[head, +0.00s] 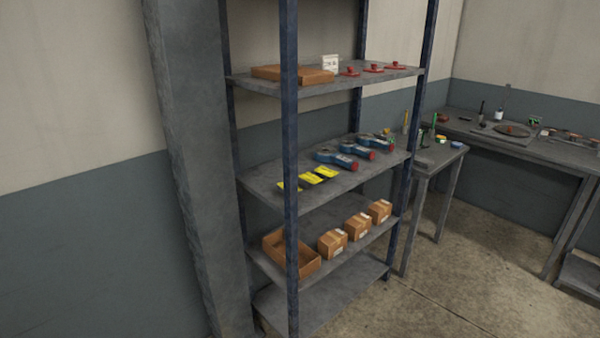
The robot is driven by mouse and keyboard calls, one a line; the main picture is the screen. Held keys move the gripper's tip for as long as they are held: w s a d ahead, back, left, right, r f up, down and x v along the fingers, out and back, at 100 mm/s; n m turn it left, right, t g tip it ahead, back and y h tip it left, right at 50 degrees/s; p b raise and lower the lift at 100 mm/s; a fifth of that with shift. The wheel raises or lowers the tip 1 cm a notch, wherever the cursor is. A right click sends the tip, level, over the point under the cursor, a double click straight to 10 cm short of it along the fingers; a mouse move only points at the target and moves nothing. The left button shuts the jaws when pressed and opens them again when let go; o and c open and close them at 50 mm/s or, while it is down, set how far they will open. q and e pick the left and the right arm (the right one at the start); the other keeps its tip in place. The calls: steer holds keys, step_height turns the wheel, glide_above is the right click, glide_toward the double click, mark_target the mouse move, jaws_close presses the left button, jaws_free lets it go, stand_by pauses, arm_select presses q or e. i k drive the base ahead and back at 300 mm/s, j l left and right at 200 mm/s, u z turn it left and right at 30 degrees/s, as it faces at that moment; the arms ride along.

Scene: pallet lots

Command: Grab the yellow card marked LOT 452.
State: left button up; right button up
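Several yellow-and-black cards lie in a row on the middle shelf (262,180) of a rack, toward its left end. One card (327,172) is at the right of the row, one (311,179) is in the middle, and one (289,187) is at the left, partly hidden by the rack's front post. The print on them is too small to read, so I cannot tell which is LOT 452. Neither of my grippers is in view.
Blue tools (337,160) lie right of the cards. The upper shelf (247,82) holds a shallow brown box (292,75) and red items (373,69). Below are small cartons (332,243) and an open box (291,253). The blue front post (290,130) stands before the cards. Floor (470,270) at right is clear.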

mark_target(330, 172)
steer(key=i+l+u, duration=0.15)
steer(key=u, duration=0.3)
steer(key=i+l+u, duration=0.15)
steer(key=l+u, duration=0.2)
steer(key=u, duration=0.15)
steer(key=l+u, duration=0.3)
steer(key=u, duration=0.15)
steer(key=l+u, duration=0.35)
steer(key=l, duration=1.1)
steer(key=l+u, duration=0.35)
steer(key=l, duration=1.1)
